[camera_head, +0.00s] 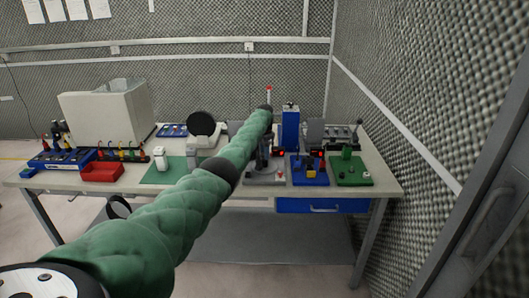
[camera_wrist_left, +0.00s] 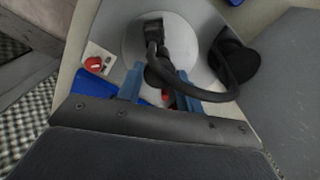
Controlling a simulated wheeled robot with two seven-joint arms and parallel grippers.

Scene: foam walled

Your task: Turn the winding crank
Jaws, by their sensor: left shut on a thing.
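My left arm reaches from the lower left across the bench in the head view, and its gripper (camera_head: 264,156) is small and dark there, low over the grey fixtures. In the left wrist view, my left gripper (camera_wrist_left: 163,88) has its two bluish fingers on either side of a dark knob-like part, shut on it. This part lies in front of a pale round disc (camera_wrist_left: 134,42) and appears to be the crank's handle. The crank is too small to make out in the head view.
A red button on a white plate (camera_wrist_left: 95,65) is close left of the fingers. Bench fixtures include a blue base (camera_head: 310,175), a green base (camera_head: 350,174), a blue upright box (camera_head: 290,128), a red tray (camera_head: 101,172) and a pale box (camera_head: 105,115). A foam wall (camera_head: 430,90) stands right.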

